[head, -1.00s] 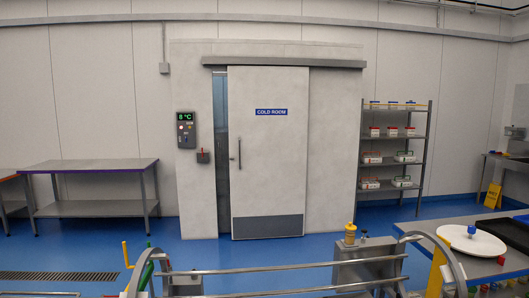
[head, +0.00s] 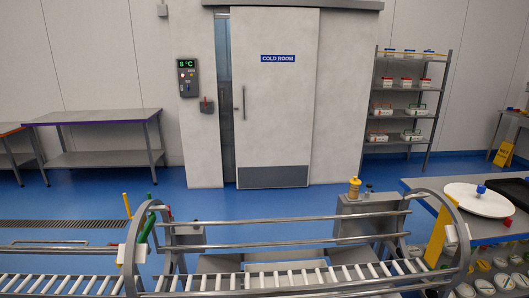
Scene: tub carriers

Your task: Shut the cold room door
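The cold room door (head: 277,115) is a white sliding panel hung from a grey overhead rail (head: 340,4). It carries a blue "COLD ROOM" sign (head: 278,58) and a grey kick plate (head: 273,177) at the bottom. A vertical bar handle (head: 243,103) is near its left edge. A narrow open gap (head: 225,100) shows between the door's left edge and the left side of the doorway, with a bluish strip at its top. My gripper is not in view.
A roller conveyor with curved metal guard rails (head: 280,245) crosses the foreground, between me and the door. Blue floor (head: 120,200) lies clear before the door. A steel table (head: 95,118) stands left, a shelf rack (head: 405,100) right. A control panel (head: 188,77) reads 8 °C.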

